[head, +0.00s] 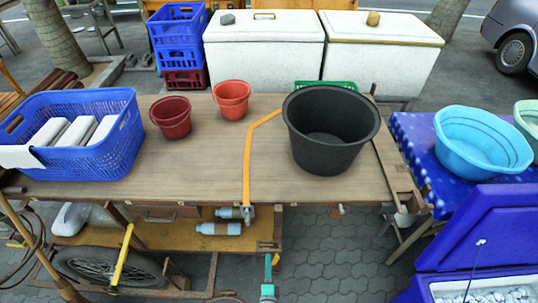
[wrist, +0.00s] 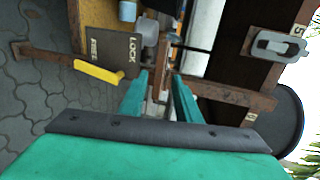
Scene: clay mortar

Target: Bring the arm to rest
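My gripper (head: 269,262) shows at the bottom middle of the head view, in front of the wooden cart table (head: 210,160) and below the level of its top. In the wrist view its two teal fingers (wrist: 160,88) stand apart with a gap and nothing between them. The gripper is open and empty. Most of my arm is out of the head view.
The table holds a blue basket (head: 100,165), two reddish pots (head: 171,122) (head: 231,103) and a black tub (head: 331,150). A blue cooler (head: 490,225) stands at right. In the wrist view a yellow lever (wrist: 97,72) sits by a LOCK/FREE plate.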

